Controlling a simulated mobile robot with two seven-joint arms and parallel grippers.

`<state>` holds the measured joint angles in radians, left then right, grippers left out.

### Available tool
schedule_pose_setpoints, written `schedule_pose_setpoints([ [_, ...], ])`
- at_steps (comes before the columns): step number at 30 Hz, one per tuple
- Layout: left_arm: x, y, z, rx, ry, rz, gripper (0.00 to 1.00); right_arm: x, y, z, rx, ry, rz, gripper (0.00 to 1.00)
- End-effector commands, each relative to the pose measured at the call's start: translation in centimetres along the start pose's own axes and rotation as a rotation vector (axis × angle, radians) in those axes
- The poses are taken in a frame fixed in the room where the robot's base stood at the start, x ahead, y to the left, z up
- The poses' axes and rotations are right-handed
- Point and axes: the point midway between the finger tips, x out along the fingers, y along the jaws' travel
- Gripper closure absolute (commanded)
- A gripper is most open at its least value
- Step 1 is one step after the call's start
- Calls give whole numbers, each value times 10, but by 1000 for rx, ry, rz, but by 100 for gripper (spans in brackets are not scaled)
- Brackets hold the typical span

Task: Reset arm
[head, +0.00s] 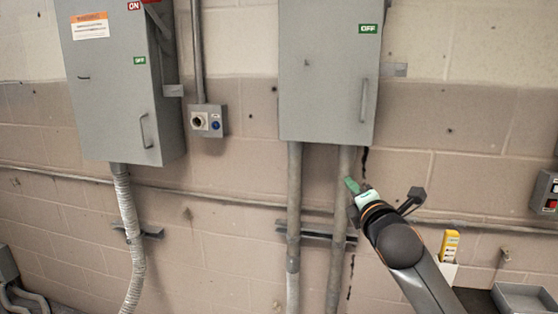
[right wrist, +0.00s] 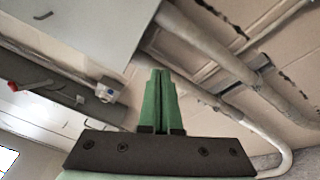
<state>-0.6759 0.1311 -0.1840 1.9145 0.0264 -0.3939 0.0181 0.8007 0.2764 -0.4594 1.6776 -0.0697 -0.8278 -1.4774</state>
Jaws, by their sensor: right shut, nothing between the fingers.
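My right gripper (head: 352,186) reaches in from the lower right in the head view. Its green fingers are just below the right grey cabinet (head: 325,75), in front of the conduits. In the right wrist view the green fingers (right wrist: 160,100) are together with nothing between them. The left gripper is not in view. The left grey cabinet (head: 110,100) has a handle on its door and a switch box on its side.
A small control box (head: 207,121) with a knob and a blue button is between the cabinets. A yellow device (head: 449,245) stands in a white holder at the lower right, near a grey tray (head: 525,298). A button box (head: 547,192) is at the right edge.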

Motion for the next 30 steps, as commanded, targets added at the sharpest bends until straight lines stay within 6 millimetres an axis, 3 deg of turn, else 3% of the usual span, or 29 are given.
schedule_pose_setpoints([
  [1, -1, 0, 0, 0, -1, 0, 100, -6, -34, -22, 99, 36, -40, 100],
  [8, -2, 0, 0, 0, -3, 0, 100, -53, -158, -98, 562, 119, -215, 100],
  [15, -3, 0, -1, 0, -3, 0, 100, -138, -268, -163, 1040, 95, -429, 100],
  [20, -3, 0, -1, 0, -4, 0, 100, -211, -328, -196, 1347, 12, -576, 100],
  [24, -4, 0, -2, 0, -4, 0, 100, -281, -368, -218, 1597, -103, -694, 100],
  [30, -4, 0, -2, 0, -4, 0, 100, -359, -400, -233, 1845, -270, -800, 100],
])
